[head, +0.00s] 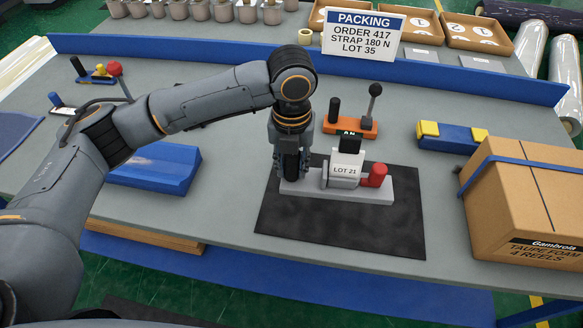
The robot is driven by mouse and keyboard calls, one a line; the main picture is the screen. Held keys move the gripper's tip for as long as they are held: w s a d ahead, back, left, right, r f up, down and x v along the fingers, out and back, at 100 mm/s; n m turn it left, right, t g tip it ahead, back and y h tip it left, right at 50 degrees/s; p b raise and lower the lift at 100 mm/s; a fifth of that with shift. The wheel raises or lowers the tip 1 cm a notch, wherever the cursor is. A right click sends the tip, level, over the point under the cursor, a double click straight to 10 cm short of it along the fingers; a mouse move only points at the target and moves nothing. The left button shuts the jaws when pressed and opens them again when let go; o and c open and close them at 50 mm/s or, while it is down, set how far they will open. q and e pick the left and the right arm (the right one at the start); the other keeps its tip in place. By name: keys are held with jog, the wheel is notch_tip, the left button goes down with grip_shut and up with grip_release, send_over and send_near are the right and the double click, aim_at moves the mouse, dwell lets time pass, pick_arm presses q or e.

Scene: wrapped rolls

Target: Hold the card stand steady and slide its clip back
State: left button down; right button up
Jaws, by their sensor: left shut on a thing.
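The card stand (308,187) is a light grey base lying on a black mat (340,232) near the middle of the table. On it stands a block with a white card (344,170) reading LOT 21, and a red cylindrical piece (374,175) sits at its right side. I cannot tell for sure which part is the clip. My left gripper (291,178) points down and is shut on the left part of the base; its fingers hide what they hold. My right gripper is not in view.
A cardboard box (530,205) with a blue strap stands at the right. Behind the stand are an orange lever fixture (350,127) and a blue-and-yellow block (452,137). A blue tray (155,168) lies left, under my arm. A PACKING sign (362,35) stands at the back.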

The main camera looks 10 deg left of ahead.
pick_arm(q)
jog(key=shift+w+a+p, duration=0.15)
jog(key=shift+w, duration=0.8)
jog(key=shift+w+a+p, duration=0.15)
jog(key=shift+w, duration=0.8)
jog(key=shift+f, duration=0.1)
jog(key=shift+f+b, duration=1.95)
jog(key=shift+f, duration=4.35)
